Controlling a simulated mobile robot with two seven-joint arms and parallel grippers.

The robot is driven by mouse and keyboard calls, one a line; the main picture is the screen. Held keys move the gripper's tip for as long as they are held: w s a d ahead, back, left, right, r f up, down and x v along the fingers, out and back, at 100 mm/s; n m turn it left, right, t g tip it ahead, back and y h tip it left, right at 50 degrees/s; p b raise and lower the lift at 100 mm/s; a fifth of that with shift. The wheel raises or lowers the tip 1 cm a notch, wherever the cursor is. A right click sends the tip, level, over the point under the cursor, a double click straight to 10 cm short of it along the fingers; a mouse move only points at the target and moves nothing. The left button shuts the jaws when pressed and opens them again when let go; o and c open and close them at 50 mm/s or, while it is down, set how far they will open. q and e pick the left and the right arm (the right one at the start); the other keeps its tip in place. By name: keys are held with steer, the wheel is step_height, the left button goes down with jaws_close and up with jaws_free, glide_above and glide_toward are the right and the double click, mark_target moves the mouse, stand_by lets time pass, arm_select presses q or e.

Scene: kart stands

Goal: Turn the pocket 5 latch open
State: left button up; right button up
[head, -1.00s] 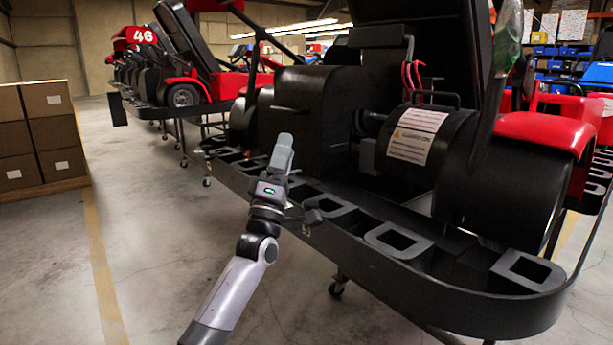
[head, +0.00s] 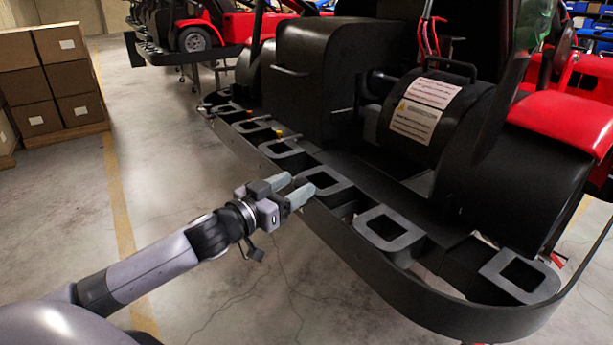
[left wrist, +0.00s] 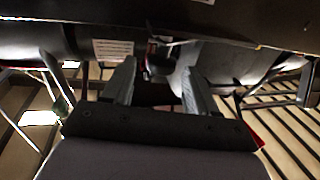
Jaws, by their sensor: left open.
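A row of grey square pocket frames runs along the black rim of the kart stand (head: 340,240). No pocket numbers are readable, so I cannot tell which is pocket 5. My left gripper (head: 296,187) is open, its two grey fingers pointing right at the outer side of the rim, close to one pocket frame (head: 325,181). I cannot tell whether it touches. Small orange and yellow pieces (head: 279,134) show at the farther pockets; no latch is clear near my fingers. In the left wrist view the open fingers (left wrist: 162,92) have a dark rim above them and nothing clearly between them.
More pocket frames lie nearer, one at the middle right (head: 389,233) and one at the far right (head: 521,274). A black kart body with a labelled drum (head: 425,110) stands behind the rim. Cardboard boxes (head: 55,85) are at the left.

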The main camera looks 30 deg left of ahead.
mark_target(305, 179)
arm_select(q)
steer(key=shift+w+d, duration=0.2)
steer(key=shift+w, duration=1)
steer(key=shift+w+d, duration=0.15)
steer(key=shift+w, duration=1.05)
steer(key=c, duration=1)
